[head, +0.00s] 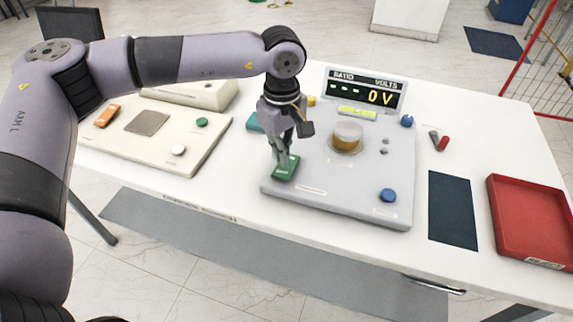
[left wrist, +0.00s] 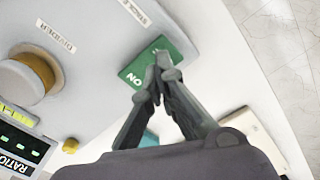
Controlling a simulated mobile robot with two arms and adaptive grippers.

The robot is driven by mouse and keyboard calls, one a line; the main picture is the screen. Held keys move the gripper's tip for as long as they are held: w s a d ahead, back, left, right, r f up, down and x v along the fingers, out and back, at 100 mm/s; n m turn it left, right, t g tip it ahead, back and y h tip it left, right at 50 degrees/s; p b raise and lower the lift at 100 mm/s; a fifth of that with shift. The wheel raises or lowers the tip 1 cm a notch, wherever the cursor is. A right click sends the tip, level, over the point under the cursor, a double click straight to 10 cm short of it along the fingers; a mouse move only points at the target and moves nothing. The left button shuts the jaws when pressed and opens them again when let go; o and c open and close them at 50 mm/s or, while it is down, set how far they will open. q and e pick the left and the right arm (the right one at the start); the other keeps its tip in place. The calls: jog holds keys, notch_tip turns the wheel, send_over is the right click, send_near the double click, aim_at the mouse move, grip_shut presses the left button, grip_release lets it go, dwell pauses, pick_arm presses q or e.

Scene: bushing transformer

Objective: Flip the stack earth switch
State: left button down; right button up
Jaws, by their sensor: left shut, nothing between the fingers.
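The stack earth switch is a green rocker (head: 288,173) at the front left corner of the grey panel (head: 330,184). In the left wrist view the green switch (left wrist: 137,72) carries the word ON, and a partly readable label lies beside it. My left gripper (head: 281,155) is shut and empty, pointing down at the switch. In the left wrist view its fingertips (left wrist: 163,72) overlap the green face; whether they touch it is hard to tell. The fingers cover part of the switch. My right gripper is not in view.
A display (head: 365,93) reading 0 V stands behind a knob (head: 347,136). A blue button (head: 388,195) sits at the panel's front right. A cream panel (head: 165,155) lies left. A dark mat (head: 452,210) and red tray (head: 515,218) lie right.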

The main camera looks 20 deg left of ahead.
aim_at(283, 171)
pick_arm(q)
jog(key=shift+f+b, duration=0.4)
jog(key=shift+f, duration=0.05)
dwell(0.5)
jog(key=shift+f+b, duration=0.4)
jog(key=shift+f, duration=0.1)
jog(key=shift+f+b, duration=0.7)
jog(key=shift+f, duration=0.1)
dwell(0.5)
jog(key=shift+r+p, duration=1.75)
jog(key=shift+r, duration=1.8)
